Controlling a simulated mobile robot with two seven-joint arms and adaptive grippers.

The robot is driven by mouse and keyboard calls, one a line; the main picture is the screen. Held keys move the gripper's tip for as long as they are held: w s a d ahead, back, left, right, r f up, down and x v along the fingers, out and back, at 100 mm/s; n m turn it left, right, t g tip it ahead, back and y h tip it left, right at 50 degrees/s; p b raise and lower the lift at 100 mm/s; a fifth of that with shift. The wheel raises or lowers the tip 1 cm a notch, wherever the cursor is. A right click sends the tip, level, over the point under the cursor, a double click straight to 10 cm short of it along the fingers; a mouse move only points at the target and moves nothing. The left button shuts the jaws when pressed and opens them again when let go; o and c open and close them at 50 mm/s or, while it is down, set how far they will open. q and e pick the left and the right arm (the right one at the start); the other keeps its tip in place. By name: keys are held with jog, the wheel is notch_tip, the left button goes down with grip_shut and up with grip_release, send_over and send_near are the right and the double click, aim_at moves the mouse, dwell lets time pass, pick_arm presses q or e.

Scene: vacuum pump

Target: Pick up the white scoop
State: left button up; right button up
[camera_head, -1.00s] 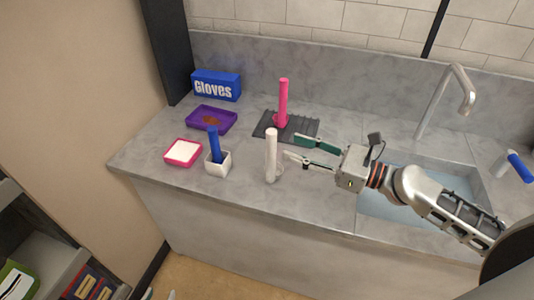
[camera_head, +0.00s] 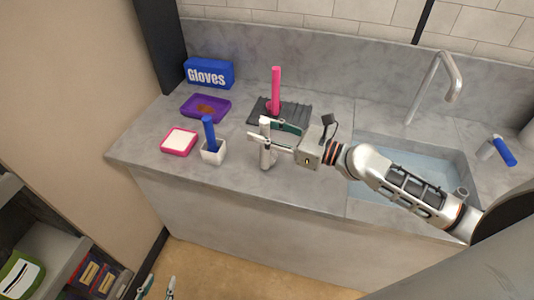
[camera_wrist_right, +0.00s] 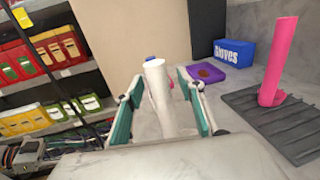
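The white scoop (camera_head: 265,157) stands upright on the grey counter, with its white handle up. My right gripper (camera_head: 258,129) reaches in from the right, with one finger on each side of the handle. In the right wrist view the handle (camera_wrist_right: 159,92) stands between the two teal-padded fingers of the gripper (camera_wrist_right: 158,105), with a gap on the left side; it is open. The scoop's lower end is hidden in that view. My left gripper (camera_head: 158,286) shows only its parted fingertips at the bottom edge of the head view, over the floor, empty.
A white cup with a blue-handled tool (camera_head: 209,133) and a pink-rimmed tray (camera_head: 179,142) stand left of the scoop. A pink scoop (camera_head: 276,91) stands on a dark ribbed mat (camera_head: 296,114) behind. A purple tray (camera_head: 206,108) and glove box (camera_head: 209,73) are at back left; a sink (camera_head: 408,164) is right.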

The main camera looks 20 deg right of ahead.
jog(key=shift+c, duration=0.4)
grip_shut()
jog(key=shift+r, duration=0.1)
